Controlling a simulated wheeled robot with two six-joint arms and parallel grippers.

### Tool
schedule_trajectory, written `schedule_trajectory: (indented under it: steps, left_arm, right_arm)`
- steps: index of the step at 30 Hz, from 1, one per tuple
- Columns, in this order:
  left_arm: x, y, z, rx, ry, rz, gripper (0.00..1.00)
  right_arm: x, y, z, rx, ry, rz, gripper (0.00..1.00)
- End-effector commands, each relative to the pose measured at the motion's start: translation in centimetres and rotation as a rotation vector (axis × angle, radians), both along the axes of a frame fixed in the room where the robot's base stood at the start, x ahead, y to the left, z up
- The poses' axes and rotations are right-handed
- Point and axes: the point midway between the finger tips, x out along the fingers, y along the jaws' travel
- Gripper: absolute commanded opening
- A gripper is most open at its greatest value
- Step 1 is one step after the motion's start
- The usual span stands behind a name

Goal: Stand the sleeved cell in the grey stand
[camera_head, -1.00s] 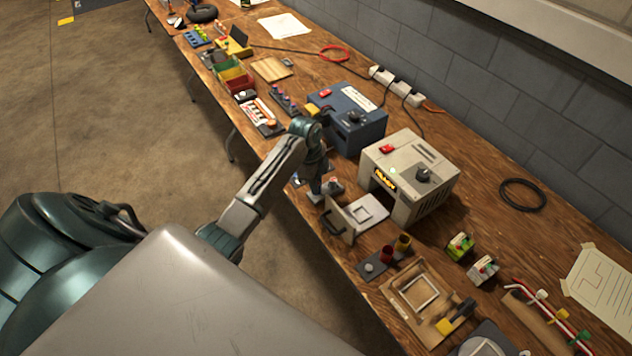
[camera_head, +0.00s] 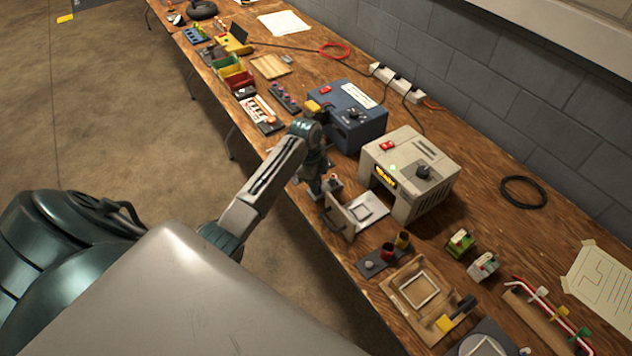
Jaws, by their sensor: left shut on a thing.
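My left gripper (camera_head: 328,187) is low over the near edge of the bench, just left of the open front flap of the beige machine. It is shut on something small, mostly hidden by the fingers. I cannot tell its shape or whether it is the sleeved cell. A dark grey stand (camera_head: 367,269) lies on the bench to the lower right of the gripper, apart from it. A dark red cylinder (camera_head: 387,251) and a yellow-brown cylinder (camera_head: 403,239) stand upright at it, beside a pale round spot. My right gripper is not in view.
The beige machine (camera_head: 423,195) has its flap (camera_head: 352,217) folded down beside the gripper. A blue box (camera_head: 355,130) stands behind the wrist. A wooden frame fixture (camera_head: 408,300) lies right of the stand. Clear bench lies around the black cable ring (camera_head: 523,192).

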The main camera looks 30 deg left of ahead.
Motion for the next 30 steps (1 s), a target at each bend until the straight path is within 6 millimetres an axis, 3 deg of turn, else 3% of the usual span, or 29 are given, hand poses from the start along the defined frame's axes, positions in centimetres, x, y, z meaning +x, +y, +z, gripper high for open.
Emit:
schedule_trajectory:
  steps: [26, 27, 30]
  left_arm:
    - [0.02, 0.01, -0.59, 0.000, -0.001, 0.000, 0.00]
    - [0.02, 0.01, -0.60, 0.000, -0.001, 0.000, 0.25]
    - [0.02, 0.01, -0.60, 0.000, 0.000, 0.000, 0.45]
  right_arm:
    - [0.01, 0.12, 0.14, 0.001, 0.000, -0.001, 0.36]
    - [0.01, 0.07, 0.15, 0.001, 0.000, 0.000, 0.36]
    - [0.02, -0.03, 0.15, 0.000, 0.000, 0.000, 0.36]
